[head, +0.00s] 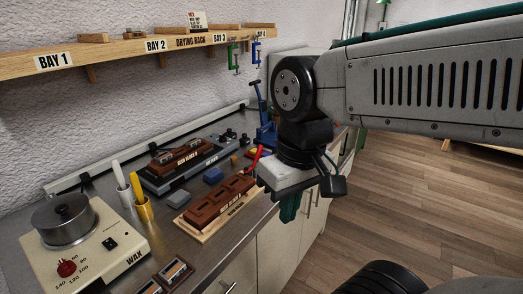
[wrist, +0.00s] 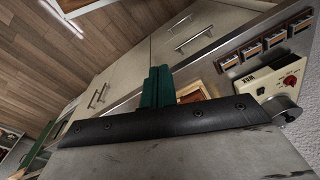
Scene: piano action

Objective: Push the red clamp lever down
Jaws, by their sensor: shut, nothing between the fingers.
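The red clamp lever (head: 256,159) stands up at a steep tilt at the far right end of a brown block (head: 219,201), which lies on a light wooden board (head: 203,236) near the bench's front edge. My gripper (head: 289,208) has green fingers that are shut and empty. In the head view it hangs to the right of the lever, apart from it, by the front of the bench. The fingers also show in the wrist view (wrist: 158,88), pressed together, with part of the brown block (wrist: 192,93) behind them. The lever cannot be made out in the wrist view.
A wax heater (head: 88,236) with a pot stands at the front left, beside cups (head: 142,208) holding sticks. A second brown block on a grey base (head: 188,166) and a blue tool (head: 265,125) stand farther back. A drying rack shelf (head: 130,50) runs above.

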